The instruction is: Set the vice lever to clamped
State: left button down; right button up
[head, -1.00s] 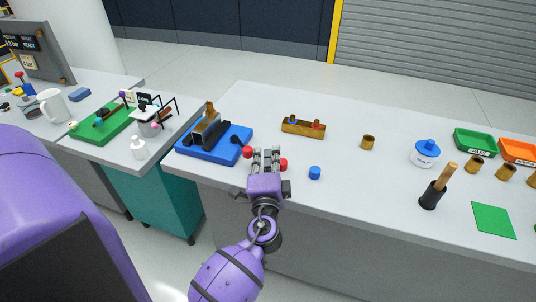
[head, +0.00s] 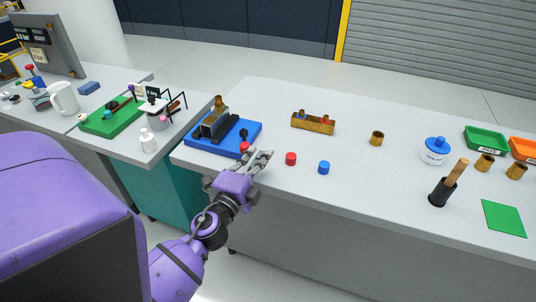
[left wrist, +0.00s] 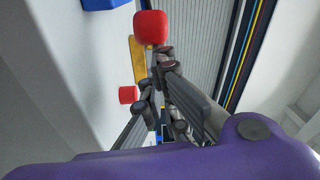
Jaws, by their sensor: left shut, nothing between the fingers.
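The vice (head: 213,126) is dark metal and stands on a blue base (head: 252,142) at the left end of the long bench in the head view. Its black lever (head: 243,134) is at the base's right side, with a red knob (head: 244,147) at the near end, pointing toward the bench's front edge. My left gripper (head: 264,158) is shut and empty, just right of the red knob; I cannot tell whether they touch. The wrist view shows the fingertips (left wrist: 158,68) below a large red rounded piece (left wrist: 150,27). My right gripper is not in view.
A loose red cap (head: 291,159) and a blue cap (head: 323,168) lie right of the gripper. A brass block (head: 313,123) lies behind them. A side table with a green tray (head: 112,120) is at left. The bench's front edge runs beneath my arm.

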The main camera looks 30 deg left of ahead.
pick_arm(q)
jog(key=shift+s+a+f, duration=0.1)
jog(key=shift+s+a, duration=1.1)
jog(key=shift+s, duration=0.05)
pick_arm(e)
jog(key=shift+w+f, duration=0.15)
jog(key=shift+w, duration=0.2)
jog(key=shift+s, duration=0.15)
